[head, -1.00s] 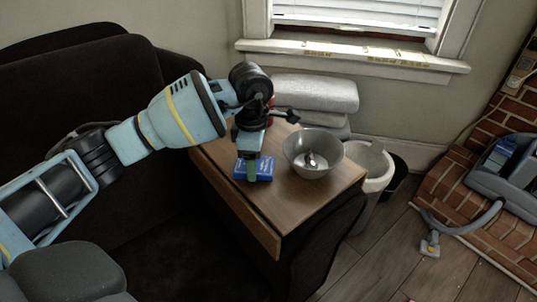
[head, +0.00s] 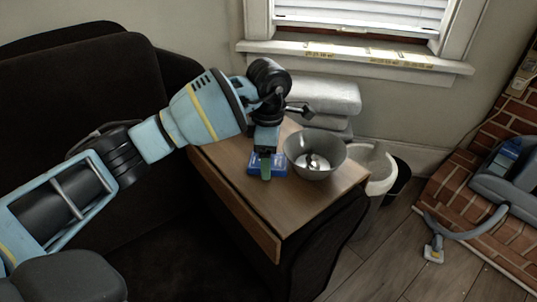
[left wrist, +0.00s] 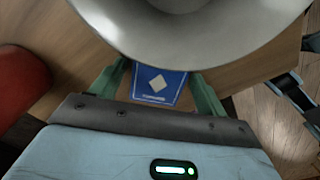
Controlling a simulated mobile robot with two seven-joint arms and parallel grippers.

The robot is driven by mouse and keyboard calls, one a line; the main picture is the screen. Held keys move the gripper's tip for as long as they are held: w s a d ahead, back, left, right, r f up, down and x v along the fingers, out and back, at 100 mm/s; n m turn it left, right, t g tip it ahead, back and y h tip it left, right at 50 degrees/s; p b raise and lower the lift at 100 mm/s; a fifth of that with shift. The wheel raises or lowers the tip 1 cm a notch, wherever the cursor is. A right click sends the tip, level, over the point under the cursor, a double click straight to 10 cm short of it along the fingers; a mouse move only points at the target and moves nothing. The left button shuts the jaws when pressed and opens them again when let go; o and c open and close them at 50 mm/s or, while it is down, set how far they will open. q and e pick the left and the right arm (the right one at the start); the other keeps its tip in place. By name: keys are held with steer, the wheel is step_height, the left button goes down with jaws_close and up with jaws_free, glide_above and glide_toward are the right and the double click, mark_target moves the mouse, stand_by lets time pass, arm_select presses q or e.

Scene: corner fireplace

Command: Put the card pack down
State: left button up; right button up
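The blue card pack (head: 280,165) is at the wooden side table's top (head: 310,203), just left of the metal bowl. The left wrist view shows its blue face with a white diamond (left wrist: 158,86). My left gripper (head: 266,165) points down at the pack. My right gripper is in neither view.
The grey metal bowl (head: 314,155), with small things inside, stands close beside the pack and fills the top of the left wrist view (left wrist: 190,30). A red object (left wrist: 22,82) is at the left there. The table's front is clear. A white bin (head: 378,180) stands right.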

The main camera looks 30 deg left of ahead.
arm_select(q)
steer(key=shift+o, duration=0.3)
steer(key=shift+r, duration=0.35)
step_height(320, 180, up, 12)
steer(key=p, duration=0.3)
steer(key=shift+f, duration=0.15)
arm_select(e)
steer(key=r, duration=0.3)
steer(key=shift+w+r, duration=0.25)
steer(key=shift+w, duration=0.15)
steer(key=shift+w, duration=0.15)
